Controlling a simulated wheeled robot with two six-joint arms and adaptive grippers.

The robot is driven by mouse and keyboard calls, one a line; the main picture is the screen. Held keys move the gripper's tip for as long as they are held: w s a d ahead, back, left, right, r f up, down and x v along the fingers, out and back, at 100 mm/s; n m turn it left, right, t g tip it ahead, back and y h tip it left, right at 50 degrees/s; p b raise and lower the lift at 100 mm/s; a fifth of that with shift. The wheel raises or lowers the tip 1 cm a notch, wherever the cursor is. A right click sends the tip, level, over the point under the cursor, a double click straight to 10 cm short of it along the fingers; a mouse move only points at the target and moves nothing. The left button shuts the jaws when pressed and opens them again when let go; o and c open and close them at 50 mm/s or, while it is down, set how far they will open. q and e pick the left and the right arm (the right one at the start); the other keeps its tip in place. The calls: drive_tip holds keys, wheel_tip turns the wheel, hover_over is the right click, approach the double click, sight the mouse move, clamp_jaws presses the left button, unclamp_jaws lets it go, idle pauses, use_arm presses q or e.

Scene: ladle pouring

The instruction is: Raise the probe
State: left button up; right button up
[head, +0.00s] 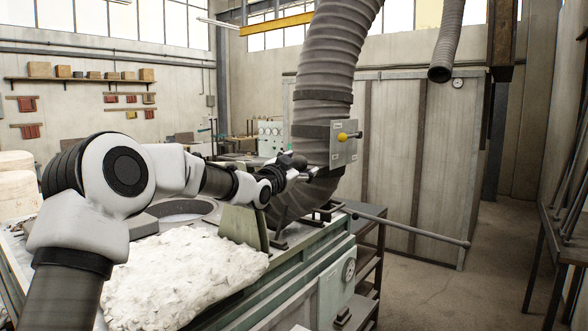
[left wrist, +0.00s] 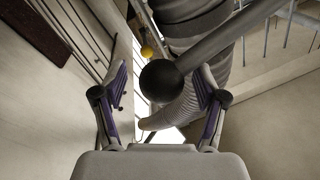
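My left gripper (head: 308,170) is at the near side of the large ribbed duct, above the furnace top. In the left wrist view, its two purple-padded fingers (left wrist: 163,88) are spread. A black ball (left wrist: 160,81) on the end of a grey bar (left wrist: 222,38) shows between the fingers, with visible gaps on both sides. I cannot tell whether the ball and bar belong to the probe. In the head view, the hand blurs into dark parts in front of the duct. My right gripper is out of view.
The ribbed duct (head: 330,60) rises behind the gripper. A panel with a yellow knob (head: 342,137) stands beside it. A long metal bar (head: 415,228) juts right over the floor. White granular material (head: 180,275) lies on the furnace top.

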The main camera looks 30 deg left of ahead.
use_arm(q)
drive_tip(key=shift+s+f, duration=0.3)
drive_tip(key=shift+s, duration=0.15)
drive_tip(key=s, duration=1.1)
drive_tip(key=shift+d+f, duration=0.35)
drive_tip(key=shift+w, duration=0.15)
